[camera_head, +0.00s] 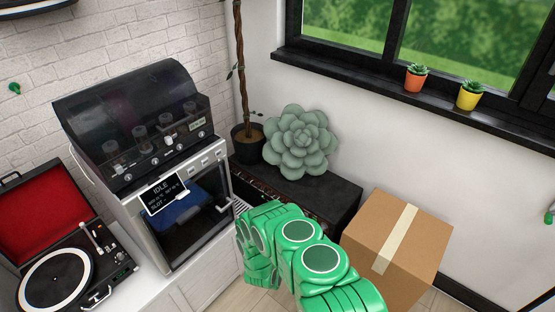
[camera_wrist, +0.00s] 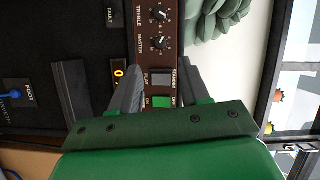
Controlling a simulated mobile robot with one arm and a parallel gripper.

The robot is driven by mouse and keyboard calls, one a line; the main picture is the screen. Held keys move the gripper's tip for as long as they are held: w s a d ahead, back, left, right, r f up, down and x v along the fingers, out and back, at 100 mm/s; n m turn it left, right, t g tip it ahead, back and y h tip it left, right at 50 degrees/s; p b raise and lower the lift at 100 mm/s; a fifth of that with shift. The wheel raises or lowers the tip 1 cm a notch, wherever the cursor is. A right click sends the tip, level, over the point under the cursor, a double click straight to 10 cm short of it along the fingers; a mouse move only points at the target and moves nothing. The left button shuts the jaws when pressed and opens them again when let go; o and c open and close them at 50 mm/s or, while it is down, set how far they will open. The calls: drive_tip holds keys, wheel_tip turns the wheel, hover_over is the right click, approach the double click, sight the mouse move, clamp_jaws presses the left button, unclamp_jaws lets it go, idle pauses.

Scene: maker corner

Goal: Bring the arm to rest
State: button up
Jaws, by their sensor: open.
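My green arm reaches from the bottom of the head view toward a black amplifier (camera_head: 335,195) on the floor side of the white counter; the arm hides my fingers there. In the wrist view my gripper (camera_wrist: 162,75) is open and empty, with its two grey fingers apart. Between and beyond the fingers is the amplifier's brown control panel (camera_wrist: 149,50), with knobs, a grey PLAY/STANDBY switch (camera_wrist: 161,77) and a green ON/OFF switch (camera_wrist: 162,102). I cannot tell whether the fingers touch the panel.
A cardboard box (camera_head: 377,238) stands right of my arm. A grey-green succulent-shaped cushion (camera_head: 300,141) rests on the amplifier, beside a potted plant (camera_head: 248,143). A machine with a glass door (camera_head: 197,217) and a record player (camera_head: 60,280) stand at left. Small pots (camera_head: 415,82) line the windowsill.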

drive_tip(key=w+a+r+n+g+y, duration=0.1)
drive_tip(key=w+r+n+g+y, duration=0.1)
drive_tip(key=w+r, duration=0.45)
drive_tip(key=w+a+r+n+g+y, duration=0.1)
drive_tip(key=w+r+n+g, duration=0.15)
drive_tip(key=r, duration=0.65)
drive_tip(key=s+r+n+g+y, duration=0.1)
drive_tip(key=s+r+n+g, duration=0.15)
drive_tip(key=r, duration=0.65)
drive_tip(key=s+r+n+g+y, duration=0.1)
drive_tip(key=s+r+n+y, duration=0.15)
drive_tip(key=r, duration=0.55)
drive_tip(key=s+r+n+g, duration=0.3)
drive_tip(key=s+r, duration=0.8)
drive_tip(key=s, duration=0.2)
drive_tip(key=s+d+r+n+g, duration=0.1)
drive_tip(key=s+r, duration=0.3)
drive_tip(key=s, duration=0.9)
drive_tip(key=s+d+r+n+g, duration=0.2)
drive_tip(key=s+r+n+g, duration=0.1)
drive_tip(key=s, duration=1.1)
drive_tip(key=s+d+r+n+g, duration=0.2)
drive_tip(key=s+r, duration=0.5)
drive_tip(key=s, duration=0.7)
drive_tip(key=shift+n+g, duration=0.6)
drive_tip(key=shift+n, duration=0.55)
